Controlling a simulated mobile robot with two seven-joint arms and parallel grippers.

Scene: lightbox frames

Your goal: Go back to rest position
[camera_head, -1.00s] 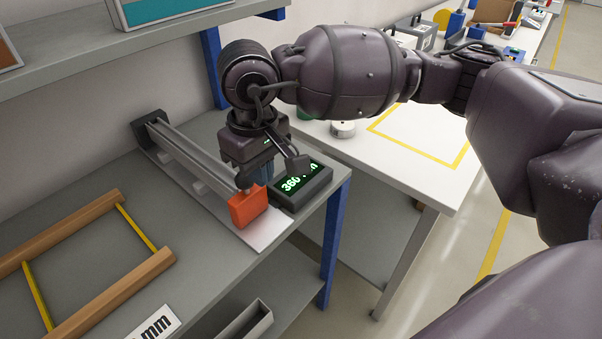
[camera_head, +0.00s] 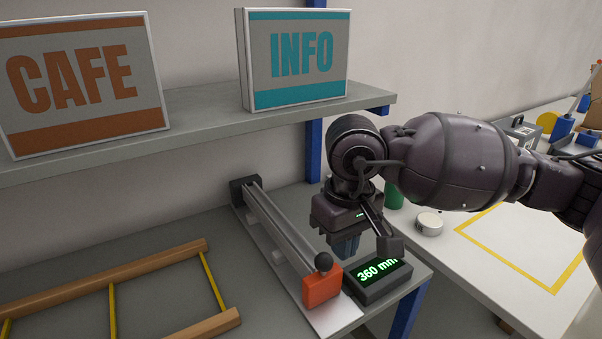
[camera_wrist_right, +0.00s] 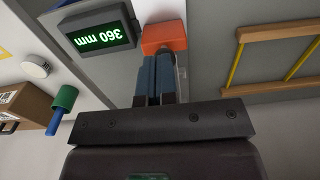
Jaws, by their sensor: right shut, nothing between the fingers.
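My right gripper (camera_head: 345,246) points down just behind the orange block (camera_head: 322,286) and the digital display (camera_head: 378,279), which reads 360 mm. Its fingers are together with nothing between them. In the right wrist view the shut fingers (camera_wrist_right: 158,78) end close to the orange block (camera_wrist_right: 164,38); I cannot tell if they touch it. The orange block, with a dark round knob (camera_head: 323,262), sits at the near end of a grey rail (camera_head: 275,228) on the bench. My left gripper is not in view.
A shelf (camera_head: 200,133) above the bench holds a CAFE sign (camera_head: 80,80) and an INFO sign (camera_head: 297,60). A wooden frame with yellow rungs (camera_head: 112,310) lies at left. The white table (camera_head: 470,262) at right has a yellow-outlined clear area, a white round item (camera_head: 430,223) and a green cylinder (camera_head: 394,195).

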